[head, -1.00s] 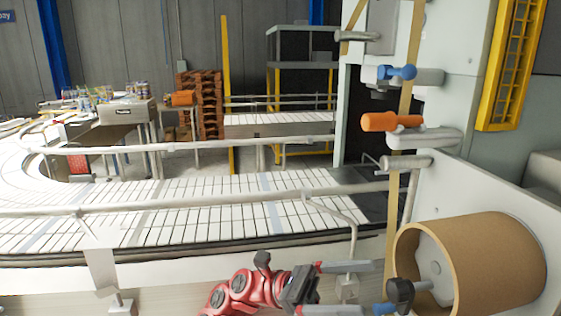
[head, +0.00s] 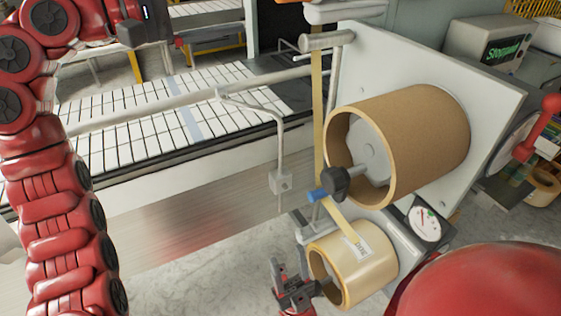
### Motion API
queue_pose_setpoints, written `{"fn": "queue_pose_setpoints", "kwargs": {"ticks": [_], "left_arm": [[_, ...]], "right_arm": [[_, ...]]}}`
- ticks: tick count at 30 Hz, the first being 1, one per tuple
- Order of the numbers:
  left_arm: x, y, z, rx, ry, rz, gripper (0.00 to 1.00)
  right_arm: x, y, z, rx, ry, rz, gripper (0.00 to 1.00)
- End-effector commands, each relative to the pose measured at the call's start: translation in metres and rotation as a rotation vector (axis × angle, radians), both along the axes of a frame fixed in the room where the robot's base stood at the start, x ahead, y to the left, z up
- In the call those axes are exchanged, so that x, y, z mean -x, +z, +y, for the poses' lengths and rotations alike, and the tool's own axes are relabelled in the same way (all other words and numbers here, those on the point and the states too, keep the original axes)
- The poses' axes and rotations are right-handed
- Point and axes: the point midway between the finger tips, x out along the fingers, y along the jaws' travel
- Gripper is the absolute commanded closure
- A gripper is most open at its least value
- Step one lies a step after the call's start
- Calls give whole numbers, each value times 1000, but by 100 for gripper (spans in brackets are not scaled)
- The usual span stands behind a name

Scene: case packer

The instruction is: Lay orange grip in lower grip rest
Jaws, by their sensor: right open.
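The orange grip is not in view. A pale grey bracket (head: 345,12) is cut by the top edge; it looks like the rest beside which the orange grip showed earlier, but I cannot tell whether the grip is there. My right gripper (head: 291,274) is low in the picture, its dark fingers apart and empty, just left of the lower tan tape roll. My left arm rises along the left side and bends right at the top. My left gripper (head: 150,28) is there, and its jaws are not clear.
A large brown roll (head: 425,135) is mounted on a pale plate (head: 490,75), with a blue-tipped part (head: 318,195) at its left. The lower tape roll (head: 375,270) and a round gauge (head: 424,224) are below. A railed conveyor (head: 130,125) runs behind.

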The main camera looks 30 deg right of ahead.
Motion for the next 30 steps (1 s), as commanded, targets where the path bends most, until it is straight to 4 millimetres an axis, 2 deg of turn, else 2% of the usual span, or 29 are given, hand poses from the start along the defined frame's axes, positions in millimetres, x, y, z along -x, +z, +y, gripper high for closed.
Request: {"fn": "queue_pose_setpoints", "kwargs": {"ticks": [30], "left_arm": [[-2, 0, -80, -1, -3, 5, 0]], "right_arm": [[0, 16, 0, 0, 0, 0, 50]]}}
